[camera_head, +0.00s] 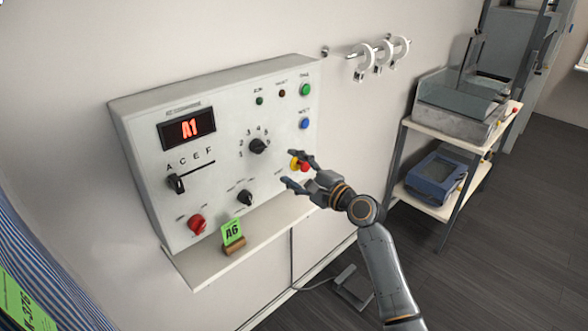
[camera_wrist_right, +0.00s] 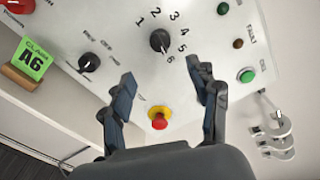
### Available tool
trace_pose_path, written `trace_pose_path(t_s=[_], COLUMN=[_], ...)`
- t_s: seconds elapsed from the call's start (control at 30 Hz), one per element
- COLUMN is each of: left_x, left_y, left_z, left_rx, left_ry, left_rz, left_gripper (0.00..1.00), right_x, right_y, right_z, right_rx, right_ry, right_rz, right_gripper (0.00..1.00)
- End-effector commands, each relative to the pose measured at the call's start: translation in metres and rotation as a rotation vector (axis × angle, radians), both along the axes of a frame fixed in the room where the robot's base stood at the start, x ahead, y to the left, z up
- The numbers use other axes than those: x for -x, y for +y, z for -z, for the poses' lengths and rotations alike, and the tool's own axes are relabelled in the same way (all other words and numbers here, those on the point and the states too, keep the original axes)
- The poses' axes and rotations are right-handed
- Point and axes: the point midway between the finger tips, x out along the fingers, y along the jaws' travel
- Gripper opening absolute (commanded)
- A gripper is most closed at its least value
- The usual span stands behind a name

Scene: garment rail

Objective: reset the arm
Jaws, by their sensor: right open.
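My right gripper (camera_head: 293,169) is open and empty in front of the lower right part of the white control panel (camera_head: 225,187) in the head view. In the right wrist view, its two fingers (camera_wrist_right: 166,92) stand apart, with a red button on a yellow base (camera_wrist_right: 158,118) seen between them. The button also shows just beyond the fingers in the head view (camera_head: 303,167); I cannot tell whether a finger touches it. A black numbered knob (camera_wrist_right: 160,41) lies past the fingertips. My left gripper is not in view.
The panel has a lit "A1" display (camera_head: 188,129), a slider (camera_head: 176,184) and a red knob (camera_head: 197,224). A green "A6" card (camera_head: 232,231) stands on the ledge below. White rings (camera_head: 383,55) hang on a wall peg. A shelf cart (camera_head: 447,137) stands at right.

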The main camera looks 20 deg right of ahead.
Motion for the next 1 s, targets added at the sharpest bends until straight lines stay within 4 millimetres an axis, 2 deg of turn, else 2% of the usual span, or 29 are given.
trace_pose_path(t_s=[0.47,0.57,0.67,0.73,0.87,0.9,0.97,1.0], left_x=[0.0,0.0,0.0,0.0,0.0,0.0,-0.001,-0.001], left_y=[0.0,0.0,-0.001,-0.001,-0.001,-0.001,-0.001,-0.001], left_z=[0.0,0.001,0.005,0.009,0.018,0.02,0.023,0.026], left_rx=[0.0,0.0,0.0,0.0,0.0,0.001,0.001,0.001], left_ry=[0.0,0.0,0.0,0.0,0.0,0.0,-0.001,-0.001], left_rz=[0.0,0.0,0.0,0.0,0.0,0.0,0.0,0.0], left_gripper=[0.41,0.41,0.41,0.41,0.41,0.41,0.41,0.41], right_x=[0.001,0.001,0.0,0.002,0.017,0.025,0.039,0.05], right_y=[0.0,0.0,0.0,0.0,0.001,0.002,0.003,0.003], right_z=[0.0,0.011,0.05,0.093,0.192,0.222,0.266,0.295], right_rx=[0.0,0.014,0.069,0.139,0.315,0.374,0.464,0.524], right_ry=[0.0,0.014,0.06,0.11,0.224,0.258,0.308,0.339], right_rz=[0.0,0.004,0.018,0.029,0.033,0.029,0.014,0.001], right_gripper=[0.6,0.6,0.6,0.6,0.6,0.6,0.6,0.6])
